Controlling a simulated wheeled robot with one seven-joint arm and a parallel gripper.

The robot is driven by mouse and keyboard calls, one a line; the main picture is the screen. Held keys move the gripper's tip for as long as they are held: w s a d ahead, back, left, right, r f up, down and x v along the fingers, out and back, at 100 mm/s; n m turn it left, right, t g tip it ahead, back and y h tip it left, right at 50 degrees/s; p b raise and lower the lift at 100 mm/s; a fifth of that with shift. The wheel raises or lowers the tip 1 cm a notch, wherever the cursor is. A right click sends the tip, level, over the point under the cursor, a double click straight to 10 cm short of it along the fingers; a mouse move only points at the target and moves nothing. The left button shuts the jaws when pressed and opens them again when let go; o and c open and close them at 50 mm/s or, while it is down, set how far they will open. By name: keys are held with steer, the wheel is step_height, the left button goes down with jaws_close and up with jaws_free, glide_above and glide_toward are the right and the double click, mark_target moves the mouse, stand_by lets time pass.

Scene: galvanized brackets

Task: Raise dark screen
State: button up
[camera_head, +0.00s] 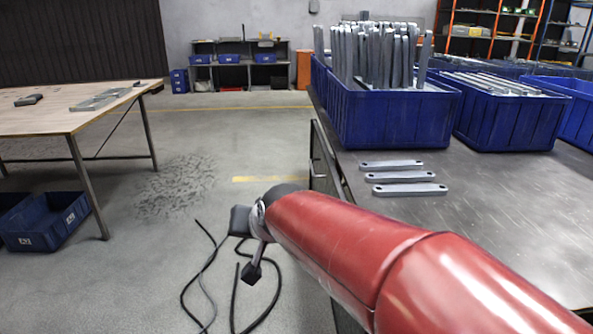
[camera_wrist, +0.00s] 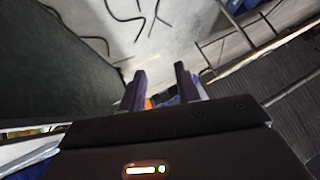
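A dark slatted screen (camera_head: 80,40) covers the back wall at the upper left of the head view, reaching down to about floor level behind the wooden table. A dark ribbed surface (camera_wrist: 290,95) at the right of the wrist view looks like the same screen. My gripper (camera_head: 247,246) is at the end of the red arm, over the floor beside the metal bench, far from the screen. In the wrist view my gripper (camera_wrist: 160,72) has its two dark fingers apart with nothing between them.
The metal bench (camera_head: 480,215) at right carries blue bins (camera_head: 390,115) and flat grey brackets (camera_head: 403,176). A wooden table (camera_head: 60,115) stands at left, a blue crate (camera_head: 45,222) below it. Black cables (camera_head: 207,270) lie on the floor. The middle floor is open.

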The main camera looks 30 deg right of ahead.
steer(key=w+d+f+m+t+h+b, duration=0.1)
steer(key=w+d+m, duration=0.15)
steer(key=w, duration=0.45)
steer(key=w+d+m+t+h, duration=0.1)
steer(key=w+d+m+t, duration=0.1)
steer(key=w+d, duration=0.3)
steer(key=m+t+h+b, duration=0.2)
steer(key=m+h+b, duration=0.1)
steer(key=m+h, duration=0.85)
glide_toward(313, 170)
steer(key=w+d, duration=0.2)
steer(key=w, duration=0.1)
steer(key=shift+h, duration=0.45)
steer(key=shift+f+p+x, duration=0.15)
steer(key=shift+p+x, duration=0.15)
steer(key=shift+x, duration=1.5)
steer(key=shift+f+p+x, duration=0.15)
steer(key=shift+p+x, duration=0.1)
steer(key=shift+x, duration=1.55)
steer(key=shift+d, duration=0.1)
jaws_close()
